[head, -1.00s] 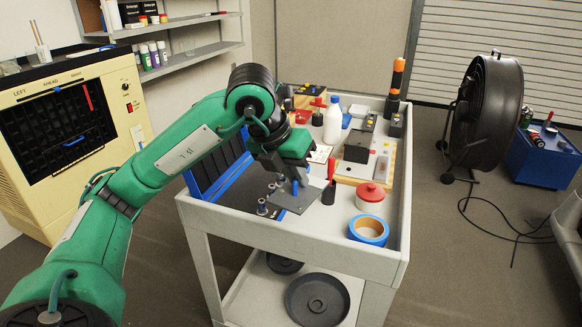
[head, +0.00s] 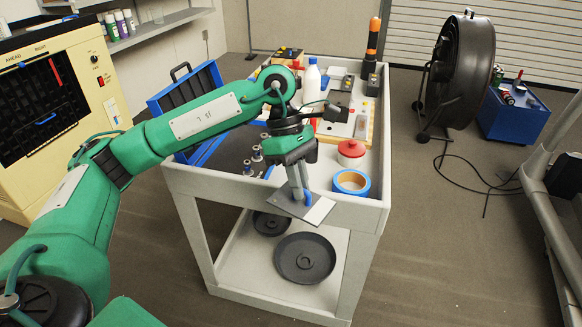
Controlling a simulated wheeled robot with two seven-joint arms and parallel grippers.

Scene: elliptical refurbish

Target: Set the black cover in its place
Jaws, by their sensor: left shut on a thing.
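The black cover (head: 284,203), a flat dark grey plate with a pale patch at its right end, is in my left gripper (head: 301,196). The gripper points down, shut on the plate's upper side. It holds the plate tilted in the picture, at the front edge of the cart (head: 235,186), where it overlaps the cart's front rim. My right gripper is not in view. The cream machine (head: 100,80) with a black panel stands at the left, partly cut off by the frame.
On the cart are a blue tape roll (head: 351,182), a red-lidded jar (head: 351,154), a white bottle (head: 311,82) and an open blue case (head: 190,92). Black round discs (head: 305,258) lie on its lower shelf.

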